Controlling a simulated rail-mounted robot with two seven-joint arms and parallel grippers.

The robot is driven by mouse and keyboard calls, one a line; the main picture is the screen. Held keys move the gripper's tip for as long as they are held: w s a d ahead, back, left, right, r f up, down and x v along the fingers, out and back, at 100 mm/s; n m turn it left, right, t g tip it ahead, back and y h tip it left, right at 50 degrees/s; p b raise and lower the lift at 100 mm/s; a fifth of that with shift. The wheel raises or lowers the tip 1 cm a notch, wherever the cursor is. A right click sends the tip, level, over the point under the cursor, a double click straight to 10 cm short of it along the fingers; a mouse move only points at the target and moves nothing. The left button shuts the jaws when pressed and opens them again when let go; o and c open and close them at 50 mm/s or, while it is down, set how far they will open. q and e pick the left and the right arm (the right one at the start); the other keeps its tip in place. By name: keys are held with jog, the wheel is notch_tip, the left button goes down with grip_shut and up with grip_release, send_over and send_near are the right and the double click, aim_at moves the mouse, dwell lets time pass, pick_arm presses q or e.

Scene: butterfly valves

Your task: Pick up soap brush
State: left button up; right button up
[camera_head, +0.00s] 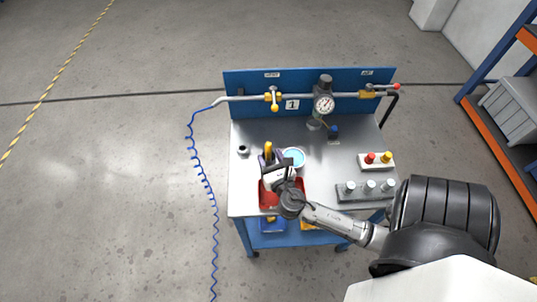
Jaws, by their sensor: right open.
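A yellow handle (268,149), seemingly that of the soap brush, shows at my right gripper, near the middle left of the bench. The brush's lower end is hidden behind the gripper. My right gripper (268,160) is open and at the handle; I cannot tell whether its fingers touch it. A round pot with light blue contents (294,157) stands just right of the gripper. My left gripper is not in view.
A red tray (269,200) lies under my right wrist. A grey block with several knobs (350,192) and a block with red and yellow knobs (387,157) sit at the right. A pipe with a gauge (324,104) runs along the back. A small dark-topped item (243,150) stands at the left.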

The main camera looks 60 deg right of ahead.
aim_at(270, 154)
jog(key=x, duration=0.4)
jog(key=shift+w+d, duration=0.1)
jog(key=shift+d, duration=0.3)
grip_shut()
